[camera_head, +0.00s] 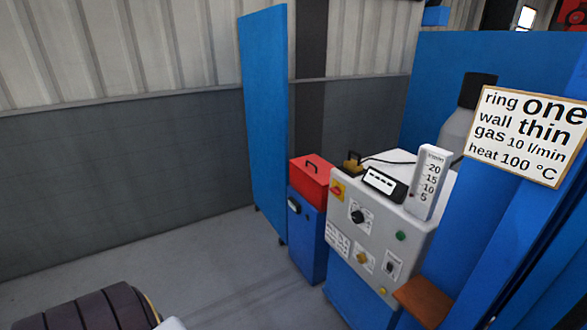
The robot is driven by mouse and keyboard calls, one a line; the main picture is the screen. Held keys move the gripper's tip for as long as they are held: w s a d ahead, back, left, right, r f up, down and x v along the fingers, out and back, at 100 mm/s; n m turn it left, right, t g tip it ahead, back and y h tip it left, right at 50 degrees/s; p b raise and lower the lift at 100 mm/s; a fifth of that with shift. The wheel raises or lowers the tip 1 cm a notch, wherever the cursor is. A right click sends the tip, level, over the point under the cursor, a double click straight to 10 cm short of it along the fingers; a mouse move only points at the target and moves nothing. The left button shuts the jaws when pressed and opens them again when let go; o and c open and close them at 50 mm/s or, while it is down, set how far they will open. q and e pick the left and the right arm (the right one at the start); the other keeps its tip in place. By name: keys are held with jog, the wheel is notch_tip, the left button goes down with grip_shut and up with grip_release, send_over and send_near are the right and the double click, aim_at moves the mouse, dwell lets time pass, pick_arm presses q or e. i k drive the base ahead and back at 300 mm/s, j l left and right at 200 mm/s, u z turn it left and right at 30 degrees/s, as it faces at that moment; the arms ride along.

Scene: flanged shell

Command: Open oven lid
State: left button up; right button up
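A red lid (312,180) with a dark handle (312,164) on top sits shut on a small blue cabinet (308,238), which looks like the oven. The cabinet has a small dark dial or panel on its front left. It stands on the floor just left of a grey control box. Neither of my grippers is in view, and nothing touches the lid.
The grey control box (370,224) has knobs, a flow gauge (430,182) and a display (384,183). A blue panel (266,120) stands behind the oven. A sign (527,135) hangs at right, above a brown block (424,300).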

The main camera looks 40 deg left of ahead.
aim_at(318, 165)
jog(key=u, duration=1.1)
